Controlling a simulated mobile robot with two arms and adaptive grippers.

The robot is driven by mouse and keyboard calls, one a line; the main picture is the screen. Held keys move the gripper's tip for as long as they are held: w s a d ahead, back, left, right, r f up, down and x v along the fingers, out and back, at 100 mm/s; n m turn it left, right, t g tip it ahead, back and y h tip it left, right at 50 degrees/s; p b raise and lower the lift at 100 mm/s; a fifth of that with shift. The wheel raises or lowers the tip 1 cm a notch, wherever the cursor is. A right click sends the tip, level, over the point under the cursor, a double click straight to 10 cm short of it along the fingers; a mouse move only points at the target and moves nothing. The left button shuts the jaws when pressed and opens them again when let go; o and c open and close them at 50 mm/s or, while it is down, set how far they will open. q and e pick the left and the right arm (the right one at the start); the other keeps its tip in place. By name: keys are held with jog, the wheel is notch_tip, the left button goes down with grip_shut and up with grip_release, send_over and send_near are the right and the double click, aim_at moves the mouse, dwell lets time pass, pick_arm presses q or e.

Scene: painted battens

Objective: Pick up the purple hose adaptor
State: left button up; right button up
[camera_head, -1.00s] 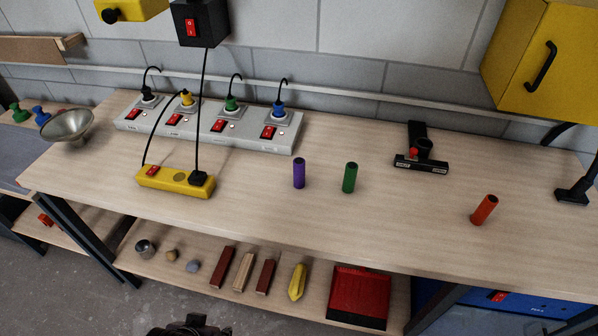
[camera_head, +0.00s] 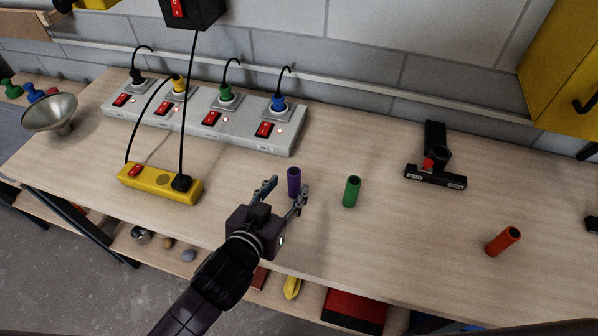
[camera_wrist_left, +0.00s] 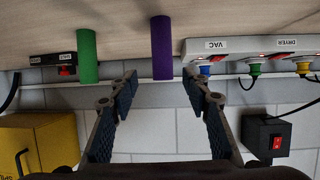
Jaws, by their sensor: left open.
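The purple hose adaptor (camera_head: 294,182) is an upright tube on the workbench, left of the green tube. My left gripper (camera_head: 285,192) is open, with its fingers reaching towards the adaptor from the front. In the left wrist view the purple adaptor (camera_wrist_left: 162,48) appears between and beyond the open fingertips (camera_wrist_left: 160,82). The fingers do not seem to be closed on anything. My right gripper is not in view.
A green tube (camera_head: 351,191) stands close on the right. An orange tube (camera_head: 503,241) and a black fitting (camera_head: 435,176) are farther right. A yellow power strip (camera_head: 160,184) and a grey socket bar (camera_head: 205,121) lie to the left. The bench front is mostly clear.

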aim_at(292, 181)
pick_arm(q)
jog(key=shift+p+x, duration=0.5)
jog(key=shift+x, duration=0.7)
jog(key=p+x, duration=0.1)
jog(key=x, duration=0.3)
jog(key=shift+a+f, duration=0.2)
jog(key=c, duration=0.4)
jog(key=shift+c, duration=1.3)
grip_shut()
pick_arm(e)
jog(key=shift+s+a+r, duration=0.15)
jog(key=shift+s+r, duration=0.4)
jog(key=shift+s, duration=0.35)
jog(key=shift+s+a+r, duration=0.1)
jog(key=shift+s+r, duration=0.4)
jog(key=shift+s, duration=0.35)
